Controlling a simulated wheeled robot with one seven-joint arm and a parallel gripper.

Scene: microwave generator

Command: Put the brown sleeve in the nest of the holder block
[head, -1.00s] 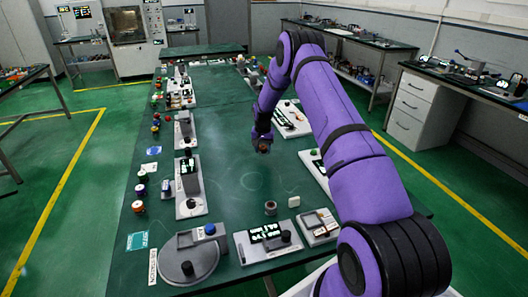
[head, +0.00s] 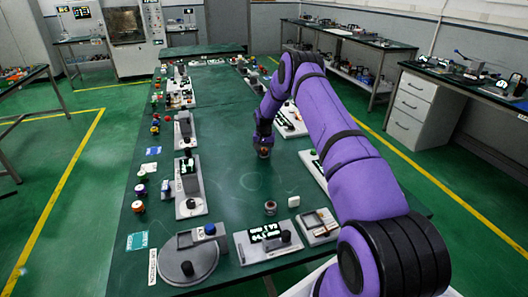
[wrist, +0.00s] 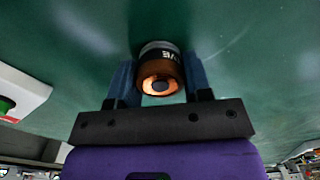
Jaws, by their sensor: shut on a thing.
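My gripper (wrist: 160,85) is shut on the brown sleeve (wrist: 161,68), with one blue finger on each side of it. The sleeve is a short brown cylinder with white lettering, a grey far end and a pale orange near face with a dark centre. In the head view my gripper (head: 264,147) is over the middle of the green table, and the sleeve (head: 264,154) shows as a small brown spot beneath it. I cannot tell whether the sleeve touches the table. I cannot tell for sure which of the blocks on the table is the holder block.
A small dark round part (head: 270,208) and a white block (head: 293,201) stand nearer me. A grey slotted block (head: 319,227) and a display panel (head: 267,241) line the near edge. Devices line the left side. The green table (head: 235,185) is mostly clear in the middle.

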